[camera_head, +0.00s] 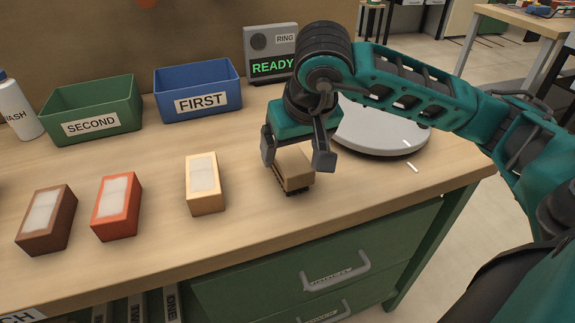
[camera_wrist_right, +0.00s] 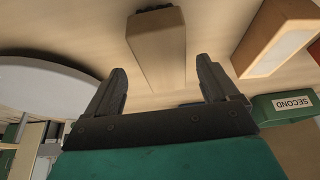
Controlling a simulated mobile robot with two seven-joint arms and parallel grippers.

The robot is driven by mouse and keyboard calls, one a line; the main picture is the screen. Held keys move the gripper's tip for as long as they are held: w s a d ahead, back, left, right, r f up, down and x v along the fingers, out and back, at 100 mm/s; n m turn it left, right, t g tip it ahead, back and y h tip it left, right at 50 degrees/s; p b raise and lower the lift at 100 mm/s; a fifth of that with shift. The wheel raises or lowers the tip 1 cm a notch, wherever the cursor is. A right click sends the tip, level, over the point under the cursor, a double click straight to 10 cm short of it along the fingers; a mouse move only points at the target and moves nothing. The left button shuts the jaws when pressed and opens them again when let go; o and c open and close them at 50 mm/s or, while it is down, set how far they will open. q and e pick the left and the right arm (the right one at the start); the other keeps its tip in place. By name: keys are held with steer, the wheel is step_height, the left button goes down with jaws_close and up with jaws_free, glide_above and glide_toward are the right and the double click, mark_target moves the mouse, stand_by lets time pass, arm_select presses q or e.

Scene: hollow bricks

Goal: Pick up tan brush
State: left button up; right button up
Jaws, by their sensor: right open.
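The tan brush (camera_head: 294,168) is a light wooden block with dark bristles under it, standing on the bench. It also shows in the right wrist view (camera_wrist_right: 158,50), lying ahead between the two fingers. My right gripper (camera_head: 297,157) is open above the brush, with one finger on each side of it. In the right wrist view the fingertips (camera_wrist_right: 163,72) stand apart with a gap to the brush on both sides. The brush's far side is partly hidden by the gripper in the head view. My left gripper does not show.
A tan hollow brick (camera_head: 205,199), an orange one (camera_head: 117,221) and a brown one (camera_head: 46,234) stand left of the brush. A round grey disc (camera_head: 380,135) lies right behind the gripper. Blue FIRST (camera_head: 198,90) and green SECOND (camera_head: 92,110) bins and a READY display (camera_head: 271,67) stand behind.

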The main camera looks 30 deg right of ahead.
mark_target(289, 154)
steer(key=shift+w+b+x, duration=0.15)
steer(key=shift+b+x, duration=0.05)
steer(key=shift+x, duration=1.15)
steer(key=shift+w+b+x, duration=0.15)
steer(key=shift+x, duration=1.2)
steer(key=shift+a, duration=0.15)
steer(key=shift+c, duration=0.2)
steer(key=c, duration=1.1)
